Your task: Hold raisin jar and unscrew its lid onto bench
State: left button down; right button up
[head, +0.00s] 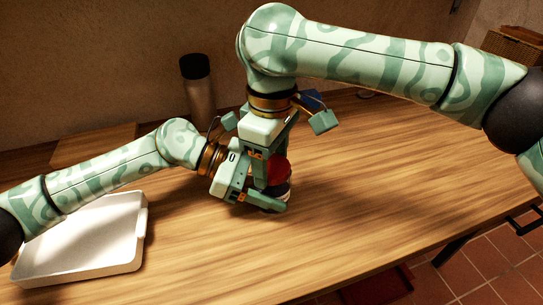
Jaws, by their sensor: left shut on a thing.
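The raisin jar stands on the wooden bench (340,205) near the middle, mostly hidden behind my grippers. Its red lid (279,170) shows between them, with a dark and pale strip of the jar (284,188) below it. My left gripper (268,203) comes in low from the left and is shut on the jar's body. My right gripper (262,178) points down from above at the lid, with a finger in front of it. I cannot tell whether its fingers press on the lid.
A white tray (135,243) lies at the left front. A dark-capped bottle (199,92) and a wooden board (95,143) stand or lie at the back. A blue thing (312,100) is partly hidden behind my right arm. The bench right of the jar is clear.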

jog(key=n, duration=1)
jog(key=o, duration=1.1)
jog(key=shift+r, duration=0.15)
